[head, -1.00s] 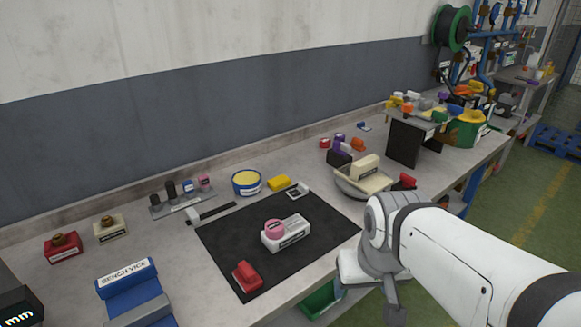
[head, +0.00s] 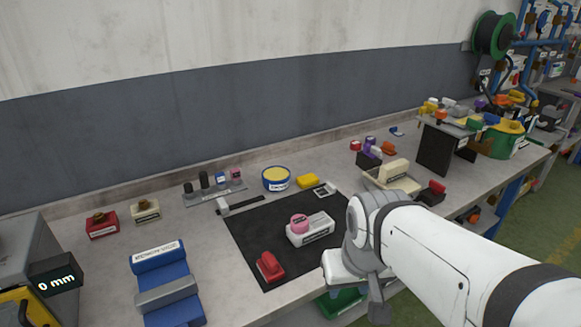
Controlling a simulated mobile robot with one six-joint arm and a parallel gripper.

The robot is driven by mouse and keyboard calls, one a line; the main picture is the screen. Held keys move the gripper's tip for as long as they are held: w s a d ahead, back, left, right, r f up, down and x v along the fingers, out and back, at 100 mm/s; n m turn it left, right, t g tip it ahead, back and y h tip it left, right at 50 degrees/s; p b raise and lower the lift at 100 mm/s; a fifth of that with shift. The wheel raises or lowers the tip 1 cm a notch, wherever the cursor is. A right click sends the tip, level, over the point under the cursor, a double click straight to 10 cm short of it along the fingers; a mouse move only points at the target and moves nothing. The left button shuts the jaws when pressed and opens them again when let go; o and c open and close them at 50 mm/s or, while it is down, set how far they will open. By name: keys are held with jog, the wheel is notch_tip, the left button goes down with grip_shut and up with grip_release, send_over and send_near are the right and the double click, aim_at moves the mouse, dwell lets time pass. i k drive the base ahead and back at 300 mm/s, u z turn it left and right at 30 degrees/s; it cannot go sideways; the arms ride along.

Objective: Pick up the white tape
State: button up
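I cannot tell for sure which thing is the white tape. A white block with a dark label (head: 311,233) lies on the black mat (head: 262,222), with a pink round piece (head: 299,222) on it. A small white square frame with an opening (head: 331,186) lies at the mat's far right corner. My arm reaches in from the lower right, and its front joint hides the mat's right edge. My gripper's fingers do not show.
A red piece (head: 269,267) sits on the mat's front. A cream-topped device (head: 391,174) and a dark panel (head: 434,152) stand right.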

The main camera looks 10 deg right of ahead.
aim_at(329, 189)
jog(key=u, duration=3.35)
jog(key=k, duration=2.35)
jog(key=z, duration=1.9)
jog(key=i, duration=0.95)
jog(key=z, duration=0.05)
